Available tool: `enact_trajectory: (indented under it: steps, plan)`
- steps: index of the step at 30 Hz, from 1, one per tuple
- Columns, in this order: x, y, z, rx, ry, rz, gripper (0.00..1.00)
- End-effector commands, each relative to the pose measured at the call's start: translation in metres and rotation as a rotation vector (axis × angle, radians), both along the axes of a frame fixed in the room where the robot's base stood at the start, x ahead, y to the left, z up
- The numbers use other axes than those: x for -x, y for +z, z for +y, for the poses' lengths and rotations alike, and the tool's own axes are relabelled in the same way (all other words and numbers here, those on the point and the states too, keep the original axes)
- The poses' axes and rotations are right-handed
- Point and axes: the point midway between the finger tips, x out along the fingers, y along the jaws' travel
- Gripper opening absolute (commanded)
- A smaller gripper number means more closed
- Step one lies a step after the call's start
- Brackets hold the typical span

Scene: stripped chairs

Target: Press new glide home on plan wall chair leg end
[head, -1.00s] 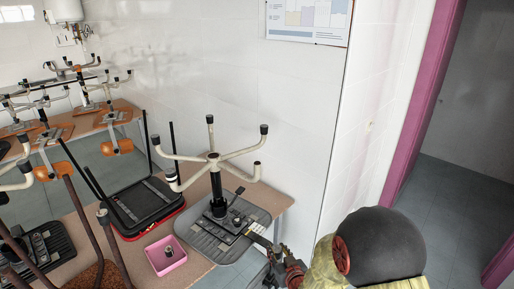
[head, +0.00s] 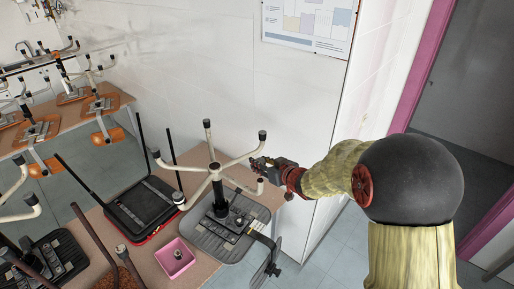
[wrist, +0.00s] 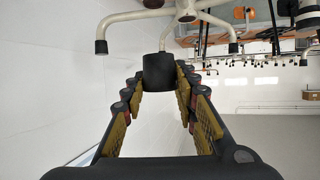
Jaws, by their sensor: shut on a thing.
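The upturned chair beneath the wall plan has a black seat (head: 232,238) on the table and a pale star base (head: 214,168) pointing up. Several leg ends wear dark caps; the right-hand leg end (head: 260,187) looks pale and bare. My gripper (head: 256,164) is beside this leg end, below and near the capped back-right one. In the wrist view my fingertips (wrist: 159,78) are shut on a black glide (wrist: 158,72). A pale leg end (wrist: 165,34) shows just beyond the glide; I cannot tell whether they touch or how far the glide is seated.
A pink tub (head: 174,258) with a small dark piece inside stands left of the seat on the table. Another upturned chair (head: 140,206) lies further left. The white wall with the plan (head: 308,22) is close behind. Open floor lies right.

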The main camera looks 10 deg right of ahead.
Motion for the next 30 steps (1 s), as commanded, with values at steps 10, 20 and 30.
enact_trajectory:
  steps: [10, 20, 30]
  plan:
    - [-0.002, 0.008, -0.002, -0.001, 0.003, 0.001, 0.0]
    - [-0.001, 0.01, -0.002, -0.003, 0.011, 0.003, 0.0]
    - [-0.001, -0.017, -0.002, -0.004, 0.019, 0.005, 0.0]
